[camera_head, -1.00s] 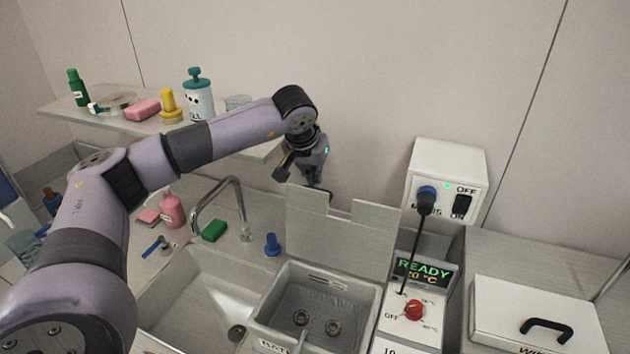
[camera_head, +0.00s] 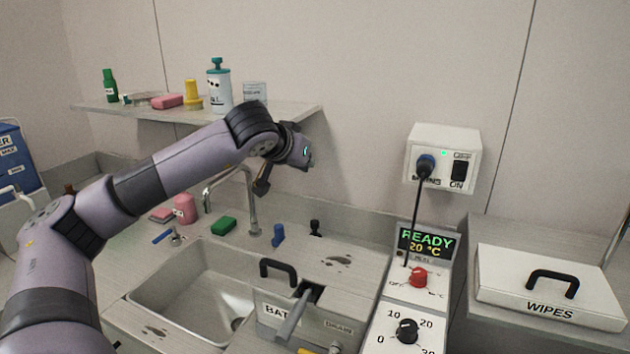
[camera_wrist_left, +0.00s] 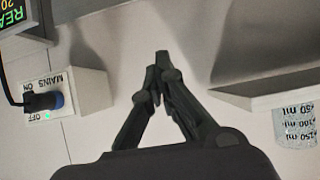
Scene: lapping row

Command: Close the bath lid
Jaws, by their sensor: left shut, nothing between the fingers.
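The grey bath lid (camera_head: 345,282) lies down over the bath (camera_head: 325,330), with its black handle (camera_head: 278,270) near the front left. A grey rod (camera_head: 293,318) comes out through the dark notch at the lid's front edge. The basin's inside is hidden. I cannot tell whether a thin gap is left under the lid. My left gripper (camera_head: 300,152) is up by the wall, behind and well above the lid, touching nothing. In the left wrist view its fingers (camera_wrist_left: 160,62) meet at the tips and hold nothing. My right gripper is out of view.
A shelf (camera_head: 125,112) with several bottles is close left of the gripper. The mains box (camera_head: 443,158) with its plug and cable is on the wall to the right. The tap (camera_head: 252,205), sink (camera_head: 190,290), control panel (camera_head: 400,295) and wipes box (camera_head: 550,285) surround the bath.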

